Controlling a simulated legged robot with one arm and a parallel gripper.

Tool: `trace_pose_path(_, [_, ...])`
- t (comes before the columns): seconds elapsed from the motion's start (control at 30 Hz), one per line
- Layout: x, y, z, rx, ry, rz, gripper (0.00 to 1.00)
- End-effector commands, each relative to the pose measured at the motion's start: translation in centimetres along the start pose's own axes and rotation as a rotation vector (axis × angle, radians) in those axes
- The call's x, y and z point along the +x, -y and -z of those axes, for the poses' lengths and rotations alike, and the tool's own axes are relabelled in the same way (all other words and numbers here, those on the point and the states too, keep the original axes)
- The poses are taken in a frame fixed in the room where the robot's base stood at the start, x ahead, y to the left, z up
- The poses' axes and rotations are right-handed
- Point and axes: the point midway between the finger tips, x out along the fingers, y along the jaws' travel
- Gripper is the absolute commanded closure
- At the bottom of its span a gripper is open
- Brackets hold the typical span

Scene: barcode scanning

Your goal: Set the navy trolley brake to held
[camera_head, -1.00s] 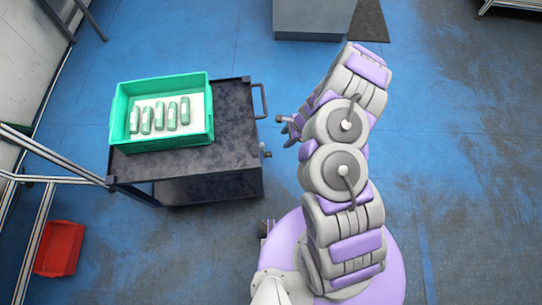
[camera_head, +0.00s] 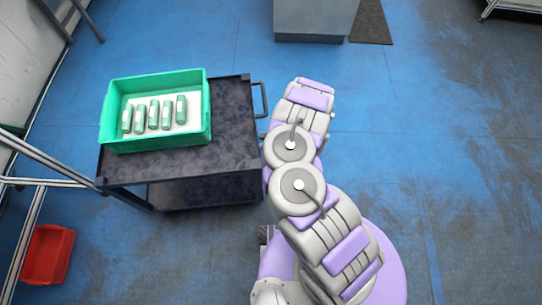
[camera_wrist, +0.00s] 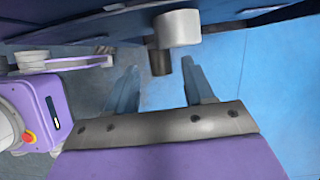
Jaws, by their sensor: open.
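The dark navy trolley (camera_head: 232,125) stands left of my arm in the head view, with its push handle at its right end. In the wrist view the trolley's dark side (camera_wrist: 90,28) runs along the top. A pale grey cylinder (camera_wrist: 178,28) with a darker short cylinder (camera_wrist: 160,62) sticks out from it; this appears to be the brake control. Its setting cannot be read. My gripper (camera_wrist: 160,80) is open, its two fingers on either side of the darker cylinder in the picture. I cannot tell whether they touch. My arm hides the gripper and the control in the head view.
A green crate (camera_head: 205,118) with several green-and-white items stands on the trolley top. A red bin (camera_head: 48,255) lies at lower left near metal rails. A grey cabinet (camera_head: 313,20) stands at the back. The blue floor to the right is clear.

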Motion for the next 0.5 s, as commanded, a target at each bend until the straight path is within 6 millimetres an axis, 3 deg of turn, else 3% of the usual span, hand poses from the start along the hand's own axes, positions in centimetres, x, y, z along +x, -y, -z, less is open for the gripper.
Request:
trace_pose_path(0.13, [1.5, 0.1, 0.1, -0.001, -0.002, 0.003, 0.47])
trace_pose_path(0.5, [1.9, 0.2, 0.0, 0.0, -0.001, 0.004, 0.47])
